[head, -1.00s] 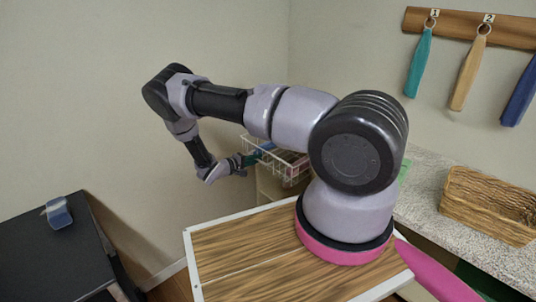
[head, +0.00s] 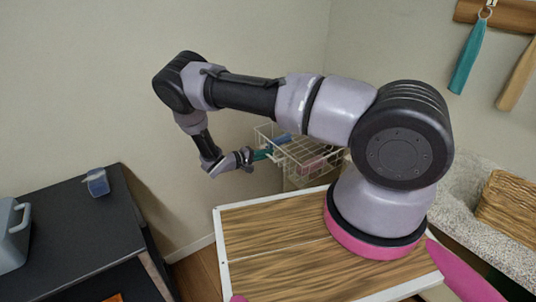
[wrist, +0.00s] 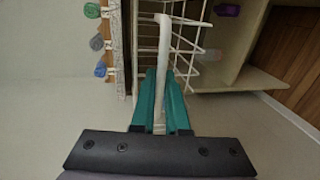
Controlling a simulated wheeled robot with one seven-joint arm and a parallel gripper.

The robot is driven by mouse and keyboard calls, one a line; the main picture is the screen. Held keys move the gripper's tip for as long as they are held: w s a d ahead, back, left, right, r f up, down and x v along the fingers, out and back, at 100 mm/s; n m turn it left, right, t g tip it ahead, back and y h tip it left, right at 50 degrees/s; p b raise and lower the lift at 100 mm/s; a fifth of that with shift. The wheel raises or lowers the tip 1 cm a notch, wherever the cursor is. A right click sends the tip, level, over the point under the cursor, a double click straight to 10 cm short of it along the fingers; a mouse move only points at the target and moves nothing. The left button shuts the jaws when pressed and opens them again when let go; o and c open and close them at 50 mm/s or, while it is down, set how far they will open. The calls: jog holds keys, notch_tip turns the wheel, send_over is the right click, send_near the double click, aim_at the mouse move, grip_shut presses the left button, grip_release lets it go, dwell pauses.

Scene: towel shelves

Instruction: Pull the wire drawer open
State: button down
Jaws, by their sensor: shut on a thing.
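The white wire drawer (head: 298,160) stands out from a pale cabinet, just left of my arm's shoulder in the head view. It holds a blue item and a pinkish item. In the wrist view, its wire side (wrist: 186,40) runs up the middle. My gripper (head: 264,153) is at the drawer's left end in the head view. In the wrist view, my gripper's teal fingers (wrist: 160,88) are shut around a white bar (wrist: 164,50), the drawer's handle. My shoulder hides the drawer's back part.
A dark cabinet (head: 75,225) with a blue item (head: 97,183) on it stands at left. Towels hang from a wall rack (head: 490,12). Open floor shows between the dark cabinet and my base.

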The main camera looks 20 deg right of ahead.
jog(key=c, duration=0.9)
grip_release()
jog(key=shift+a, duration=0.15)
jog(key=v, duration=1)
jog(key=shift+s+a, duration=0.15)
jog(key=shift+a, duration=0.1)
jog(key=shift+r, duration=0.15)
